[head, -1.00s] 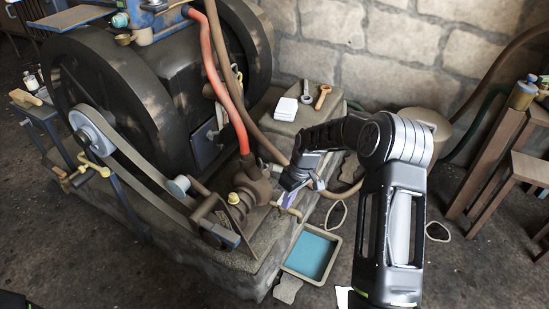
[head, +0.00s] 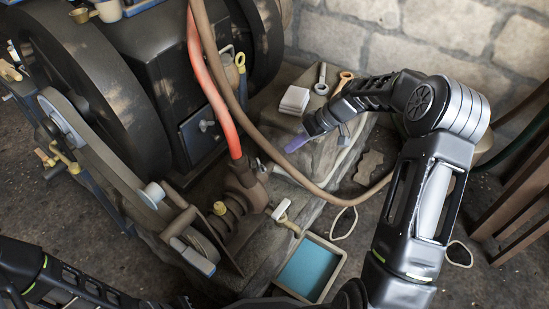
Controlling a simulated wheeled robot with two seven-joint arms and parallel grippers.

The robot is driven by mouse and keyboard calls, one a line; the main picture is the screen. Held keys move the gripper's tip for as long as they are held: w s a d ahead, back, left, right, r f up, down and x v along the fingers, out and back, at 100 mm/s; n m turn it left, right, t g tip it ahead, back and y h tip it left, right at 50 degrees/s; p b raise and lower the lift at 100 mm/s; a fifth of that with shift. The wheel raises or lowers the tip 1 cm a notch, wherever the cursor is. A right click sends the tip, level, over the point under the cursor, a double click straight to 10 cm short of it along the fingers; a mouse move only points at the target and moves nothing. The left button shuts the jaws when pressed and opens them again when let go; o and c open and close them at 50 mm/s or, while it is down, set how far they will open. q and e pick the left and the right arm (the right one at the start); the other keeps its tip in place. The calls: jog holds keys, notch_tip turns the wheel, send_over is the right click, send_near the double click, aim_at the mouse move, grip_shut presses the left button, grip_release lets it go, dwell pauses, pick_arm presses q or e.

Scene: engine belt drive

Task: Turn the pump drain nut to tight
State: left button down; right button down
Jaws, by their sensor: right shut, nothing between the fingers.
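The pump (head: 243,188) sits on the stone plinth, below the red hose. A pale drain fitting with a small brass spout (head: 284,211) sticks out from its right side, over the drip tray. I take this to be where the drain nut is; the nut's turned position is too small to tell. My right gripper (head: 296,144) reaches in from the right, above and behind the fitting and clear of it. Its purple fingertips are shut and empty, pointing down-left. My left arm (head: 45,275) shows at the bottom left; its fingers are not in view.
The blue-bottomed drip tray (head: 338,262) stands on the floor below the fitting. A brown hose (head: 262,145) and a red hose (head: 212,90) run past the pump. A white block (head: 294,100) and wrenches (head: 321,79) lie on the plinth behind. The belt and flywheel (head: 80,95) are left.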

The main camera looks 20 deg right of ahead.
aim_at(261, 166)
jog(key=shift+f, duration=0.15)
